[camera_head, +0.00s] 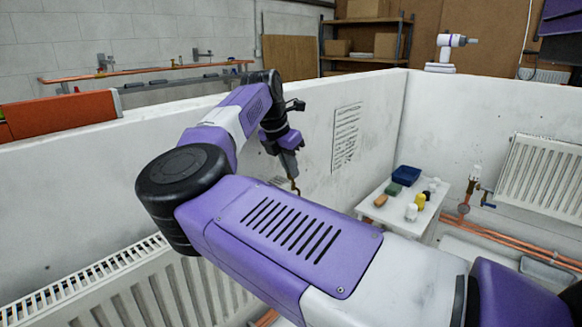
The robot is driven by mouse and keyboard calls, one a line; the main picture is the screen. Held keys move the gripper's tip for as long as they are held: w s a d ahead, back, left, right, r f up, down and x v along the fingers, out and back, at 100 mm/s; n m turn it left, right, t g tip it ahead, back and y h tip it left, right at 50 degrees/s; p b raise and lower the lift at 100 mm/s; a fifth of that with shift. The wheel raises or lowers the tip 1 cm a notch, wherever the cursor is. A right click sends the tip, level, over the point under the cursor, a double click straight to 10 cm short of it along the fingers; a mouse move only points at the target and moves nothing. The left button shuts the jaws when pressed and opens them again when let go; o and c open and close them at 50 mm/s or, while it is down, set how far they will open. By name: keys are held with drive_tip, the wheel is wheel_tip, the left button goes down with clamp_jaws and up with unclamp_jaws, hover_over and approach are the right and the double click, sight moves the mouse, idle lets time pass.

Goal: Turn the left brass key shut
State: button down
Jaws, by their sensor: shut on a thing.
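My gripper (291,174) points down in front of the white partition wall, beyond my purple arm. It is shut on a small brass-coloured piece (296,188), which shows as a thin bent shape at the fingertips. This looks like a brass key, but it is too small to tell its turn angle. My forearm hides what lies below it. No second brass key can be made out clearly.
A white radiator (100,295) stands at lower left, partly behind my arm. Another radiator (545,175), copper pipes (500,239) and a blue-handled valve (487,200) are at right. Partition walls enclose the bay.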

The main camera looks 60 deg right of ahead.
drive_tip(key=shift+f, duration=0.2)
drive_tip(key=c, duration=1.9)
unclamp_jaws()
drive_tip(key=shift+r, duration=0.1)
drive_tip(key=shift+b+v, duration=0.65)
drive_tip(key=shift+v, duration=3.2)
